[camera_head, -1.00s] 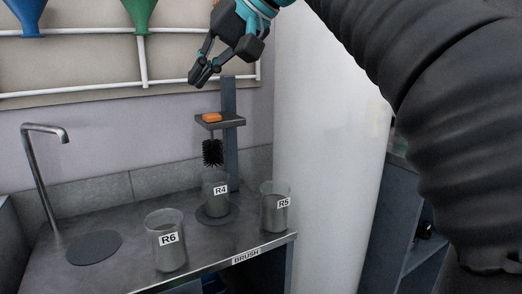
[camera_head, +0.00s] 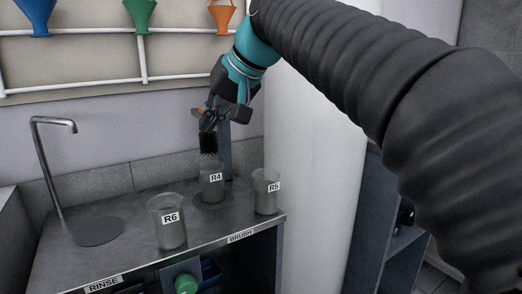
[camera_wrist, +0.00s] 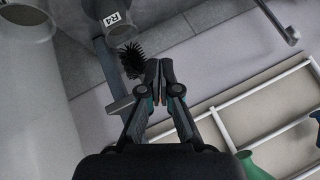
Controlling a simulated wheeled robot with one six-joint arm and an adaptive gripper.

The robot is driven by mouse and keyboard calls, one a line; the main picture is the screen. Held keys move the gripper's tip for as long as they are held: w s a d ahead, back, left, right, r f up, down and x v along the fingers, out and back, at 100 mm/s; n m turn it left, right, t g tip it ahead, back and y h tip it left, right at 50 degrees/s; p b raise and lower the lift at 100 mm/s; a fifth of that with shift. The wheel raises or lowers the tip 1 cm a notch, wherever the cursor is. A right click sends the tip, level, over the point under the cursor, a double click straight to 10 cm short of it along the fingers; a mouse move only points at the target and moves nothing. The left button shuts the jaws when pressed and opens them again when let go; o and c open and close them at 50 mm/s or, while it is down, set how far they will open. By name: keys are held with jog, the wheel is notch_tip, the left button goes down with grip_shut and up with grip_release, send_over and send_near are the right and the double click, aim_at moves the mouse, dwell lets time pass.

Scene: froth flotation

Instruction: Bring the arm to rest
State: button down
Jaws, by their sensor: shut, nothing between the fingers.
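My gripper (camera_head: 208,122) hangs at the end of my black-sleeved arm, in front of the brush stand (camera_head: 225,150). In the wrist view its two fingers (camera_wrist: 160,68) are together, with nothing between them. The black brush (camera_head: 208,144) shows just below the fingers in the head view. In the wrist view the brush (camera_wrist: 132,62) is left of the fingertips; I cannot tell whether they touch. The stand's shelf is mostly hidden behind my gripper.
Beakers R4 (camera_head: 211,184), R5 (camera_head: 266,192) and R6 (camera_head: 168,224) stand on the metal counter (camera_head: 125,212). A tap (camera_head: 50,165) is at left. Funnels, including a green one (camera_head: 142,14), hang on the wall rack. A white column (camera_head: 305,160) stands right of the counter.

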jog(key=s+d+f+m+h, duration=0.1)
jog(key=s+d+f+h, duration=0.15)
jog(key=d+f, duration=0.55)
jog(key=s+d+f+h, duration=0.2)
jog(key=s+d+f, duration=0.3)
jog(key=f, duration=0.5)
jog(key=s+d+f+m+h, duration=0.2)
jog(key=s+d+f, duration=1)
jog(key=s, duration=0.1)
jog(key=shift+d+f+t, duration=0.15)
jog(key=shift+f+t, duration=0.15)
jog(key=shift+t, duration=0.1)
